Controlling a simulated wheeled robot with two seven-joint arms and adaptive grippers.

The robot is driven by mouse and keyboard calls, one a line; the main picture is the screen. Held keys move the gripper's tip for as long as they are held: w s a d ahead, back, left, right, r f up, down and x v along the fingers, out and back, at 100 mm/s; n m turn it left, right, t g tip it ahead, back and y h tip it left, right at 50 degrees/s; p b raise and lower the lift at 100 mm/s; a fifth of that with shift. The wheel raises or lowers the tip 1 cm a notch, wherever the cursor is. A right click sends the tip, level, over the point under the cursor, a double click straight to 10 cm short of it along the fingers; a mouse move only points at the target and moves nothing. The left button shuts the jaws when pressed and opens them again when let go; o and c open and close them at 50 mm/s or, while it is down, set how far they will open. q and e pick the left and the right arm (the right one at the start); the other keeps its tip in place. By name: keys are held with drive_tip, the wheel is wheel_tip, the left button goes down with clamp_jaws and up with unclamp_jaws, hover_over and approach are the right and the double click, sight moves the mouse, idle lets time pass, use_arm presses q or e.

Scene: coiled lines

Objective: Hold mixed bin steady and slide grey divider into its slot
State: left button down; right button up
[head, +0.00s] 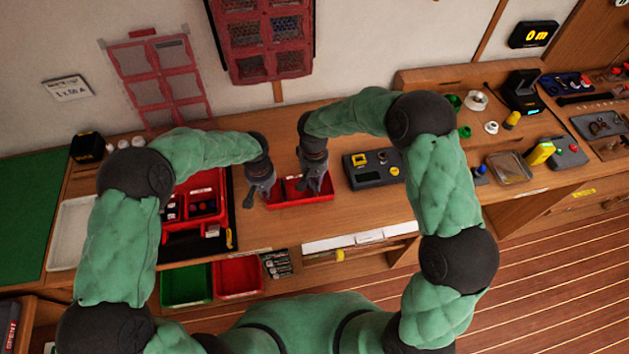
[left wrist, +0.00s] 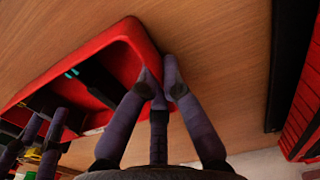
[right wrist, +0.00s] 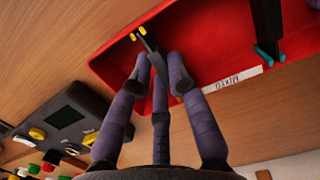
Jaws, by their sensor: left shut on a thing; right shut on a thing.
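The red mixed bin (head: 300,198) sits on the wooden bench; its white label shows in the right wrist view (right wrist: 232,80). My left gripper (head: 266,194) is shut on the rim at the bin's left end, also seen in the left wrist view (left wrist: 160,80). My right gripper (head: 312,190) is at the bin's right part, shut on a dark grey divider with yellow tips (right wrist: 148,42). My fingers hide part of the divider, and I cannot tell whether it is in its slot. A dark upright piece with teal tabs (right wrist: 268,52) stands across the bin.
A dark box with yellow parts (head: 374,168) stands close right of the bin. A dark board with red trays (head: 228,205) lies to the left. A green bin (head: 186,284) and another red bin (head: 238,277) are below the bench front.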

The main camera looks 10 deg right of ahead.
sight(314, 184)
drive_tip(key=o, duration=0.9)
drive_tip(key=shift+c, duration=0.2)
drive_tip(key=shift+r, duration=0.2)
drive_tip(key=shift+r, duration=2.05)
use_arm(q)
drive_tip(key=c, duration=1.3)
unclamp_jaws()
drive_tip(key=shift+c, duration=0.2)
